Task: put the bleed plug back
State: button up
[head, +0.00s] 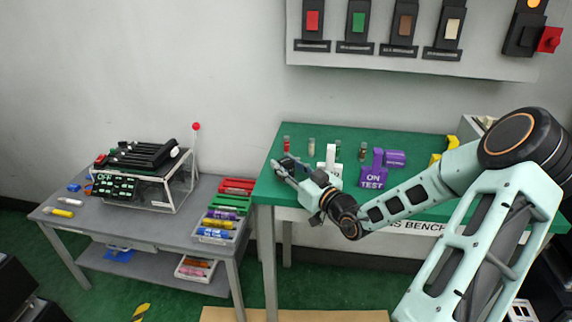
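My gripper (284,166) is over the left part of the green bench top (300,135), left of a white upright fixture (331,157). Its fingers are small and dark here, and I cannot tell whether they are open or hold anything. Several small cylinders stand on the bench: a red one (287,143), a pale one (311,146) and a dark one with a reddish top (363,151). I cannot tell which thing, if any, is the bleed plug. A purple block marked "ON TEST" (373,178) stands to the right, with a purple piece (395,158) beside it.
A grey table (135,235) at the left holds a clear case (172,190), a red-topped rod (196,127) and several coloured trays (222,213). A panel with coloured switches (400,61) hangs above the bench. Yellow objects (452,142) lie at the bench's right, behind my arm.

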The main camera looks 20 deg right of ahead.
jog(key=shift+o, duration=1)
jog(key=shift+s+d+r, duration=0.1)
jog(key=shift+s+r, duration=0.05)
jog(key=shift+s, duration=0.1)
jog(key=s+p, duration=0.1)
jog(key=s, duration=0.2)
jog(key=s+d+p, duration=0.1)
jog(key=s, duration=0.3)
jog(key=s+d+p, duration=0.1)
jog(key=s, duration=0.3)
jog(key=shift+s, duration=0.15)
